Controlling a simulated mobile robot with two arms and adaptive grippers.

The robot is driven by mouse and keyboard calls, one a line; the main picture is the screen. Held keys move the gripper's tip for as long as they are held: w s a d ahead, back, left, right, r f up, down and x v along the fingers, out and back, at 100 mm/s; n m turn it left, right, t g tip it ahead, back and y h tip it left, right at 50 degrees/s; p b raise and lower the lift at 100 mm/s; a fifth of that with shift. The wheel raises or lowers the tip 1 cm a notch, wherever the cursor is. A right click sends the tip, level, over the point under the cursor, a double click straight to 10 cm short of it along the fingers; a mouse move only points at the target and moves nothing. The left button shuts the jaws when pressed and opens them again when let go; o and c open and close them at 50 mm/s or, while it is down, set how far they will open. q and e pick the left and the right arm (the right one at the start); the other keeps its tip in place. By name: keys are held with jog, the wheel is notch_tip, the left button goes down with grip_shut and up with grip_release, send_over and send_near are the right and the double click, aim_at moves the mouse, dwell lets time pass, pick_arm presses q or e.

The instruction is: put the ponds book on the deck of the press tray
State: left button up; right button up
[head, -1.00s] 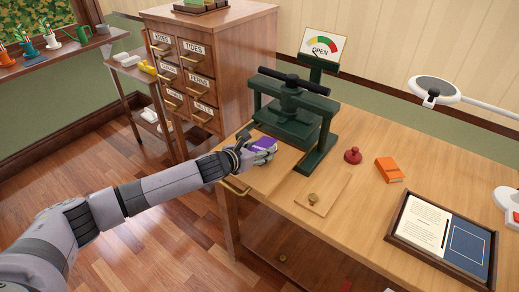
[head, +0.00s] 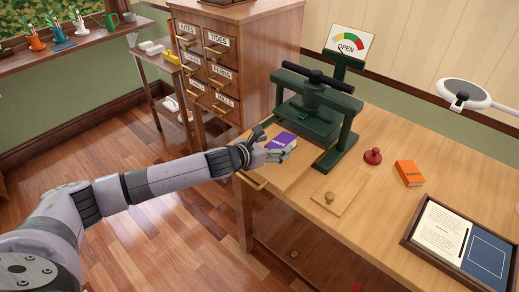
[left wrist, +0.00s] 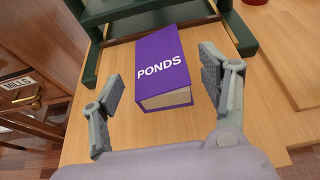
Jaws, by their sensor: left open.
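The purple ponds book (head: 281,141) lies flat on the wooden deck of the press tray (head: 292,173), in front of the green press (head: 316,110). In the left wrist view the book (left wrist: 162,70) shows its title PONDS, and bare deck (left wrist: 125,143) shows around it. My left gripper (head: 268,144) is open at the book's near end. In the left wrist view its two fingers (left wrist: 165,85) stand apart on either side of the book, with visible gaps. The far end of the book is close to the press frame. My right gripper is not in view.
A drawer cabinet (head: 240,50) stands left of the table. A small board with a brass knob (head: 330,197), a red knob-shaped object (head: 373,156), an orange book (head: 409,173) and a framed display (head: 462,240) lie to the right.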

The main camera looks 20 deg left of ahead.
pick_arm(q)
jog(key=v, duration=0.9)
